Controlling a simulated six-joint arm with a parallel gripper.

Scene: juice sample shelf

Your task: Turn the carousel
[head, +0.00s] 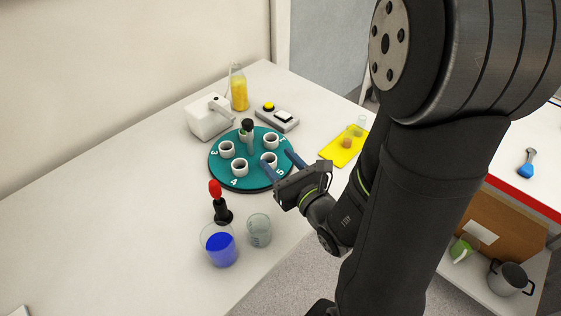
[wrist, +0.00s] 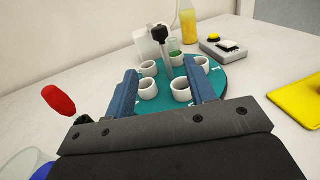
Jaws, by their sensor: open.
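The carousel (head: 251,176) is a round teal disc on the table, with several white cups around it and white numbers by the rim. A grey post with a black knob (head: 247,124) stands up near its middle; the knob also shows in the wrist view (wrist: 162,32). One cup at the back (wrist: 149,69) holds something green. My gripper (head: 278,162) is open over the near right part of the disc. In the wrist view, its blue fingers (wrist: 163,88) stand either side of two white cups, with the post beyond. I cannot tell whether the fingers touch anything.
A white dispenser (head: 208,118), an orange juice bottle (head: 238,90) and a button box (head: 277,116) stand behind the carousel. A red-topped black stand (head: 220,205), a blue-filled beaker (head: 220,248) and an empty glass (head: 259,231) stand in front. A yellow mat (head: 339,150) lies right.

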